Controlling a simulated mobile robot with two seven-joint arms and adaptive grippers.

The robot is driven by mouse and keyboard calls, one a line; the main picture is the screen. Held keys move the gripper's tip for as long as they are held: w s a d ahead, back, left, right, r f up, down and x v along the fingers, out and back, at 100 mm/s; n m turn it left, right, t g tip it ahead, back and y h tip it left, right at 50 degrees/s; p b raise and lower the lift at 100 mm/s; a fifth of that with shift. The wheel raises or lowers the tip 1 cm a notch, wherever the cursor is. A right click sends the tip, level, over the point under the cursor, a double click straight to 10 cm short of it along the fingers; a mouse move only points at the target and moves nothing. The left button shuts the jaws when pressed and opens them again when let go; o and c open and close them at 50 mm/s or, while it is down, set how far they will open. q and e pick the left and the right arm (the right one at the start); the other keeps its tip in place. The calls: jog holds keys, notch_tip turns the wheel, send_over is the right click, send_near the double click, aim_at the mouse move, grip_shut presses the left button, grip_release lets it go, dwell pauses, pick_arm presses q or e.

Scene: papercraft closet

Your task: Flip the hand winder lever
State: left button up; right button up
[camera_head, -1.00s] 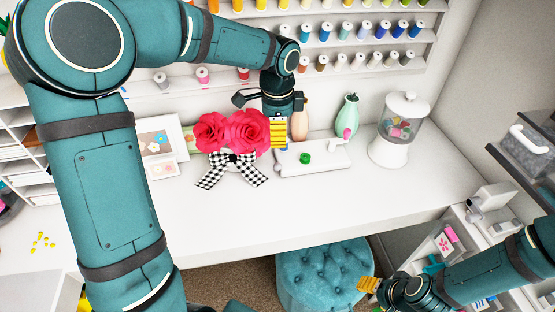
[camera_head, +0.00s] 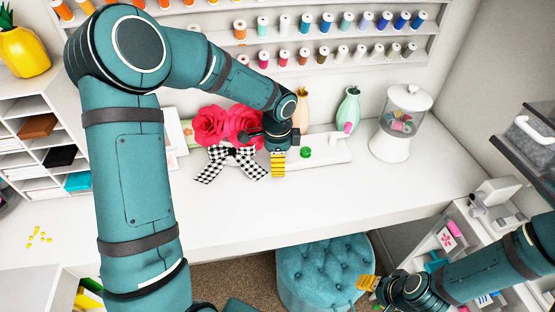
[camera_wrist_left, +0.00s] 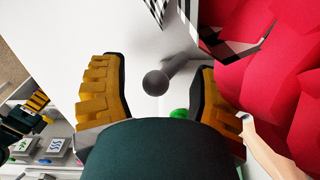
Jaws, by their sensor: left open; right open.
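The hand winder (camera_head: 335,152) is a low white device on the desk with a green knob (camera_head: 305,153). In the left wrist view a dark grey rod with a ball end (camera_wrist_left: 156,83), apparently its lever, shows between my left fingers, with space on both sides. The green knob shows there too (camera_wrist_left: 180,113), partly hidden. My left gripper (camera_head: 278,165) is open at the winder's left end and hides that part in the head view. Contact with the lever cannot be seen. My right gripper (camera_head: 367,283) is open and empty, low beside the stool.
Red paper flowers (camera_head: 222,125) with a checkered bow (camera_head: 232,160) stand close to the left of my left gripper. A green vase (camera_head: 347,108) and a white-lidded jar (camera_head: 392,145) stand behind and right. The desk front (camera_head: 330,205) is clear. A teal stool (camera_head: 325,270) is below.

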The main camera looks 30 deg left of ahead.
pick_arm(q)
grip_shut()
jog(key=t+b, duration=0.1)
jog(key=b, duration=0.2)
jog(key=f+y+b, duration=0.1)
jog(key=b, duration=0.3)
jog(key=shift+s+d+f+t, duration=0.1)
jog(key=shift+s+d+t, duration=0.2)
jog(key=shift+s+t, duration=0.1)
jog(key=b, duration=0.2)
jog(key=t+y+b, duration=0.1)
jog(key=b, duration=0.2)
jog(key=shift+s+d+f+t+y, duration=0.2)
jog(key=shift+s+f+t+y, duration=0.05)
jog(key=shift+f+t+y, duration=0.1)
jog(key=shift+t+b, duration=0.25)
jog(key=shift+b, duration=0.4)
pick_arm(e)
notch_tip(320, 180, down, 13)
jog(key=shift+s, duration=0.45)
pick_arm(q)
jog(key=shift+r, duration=0.1)
pick_arm(e)
jog(key=shift+a+f, duration=0.1)
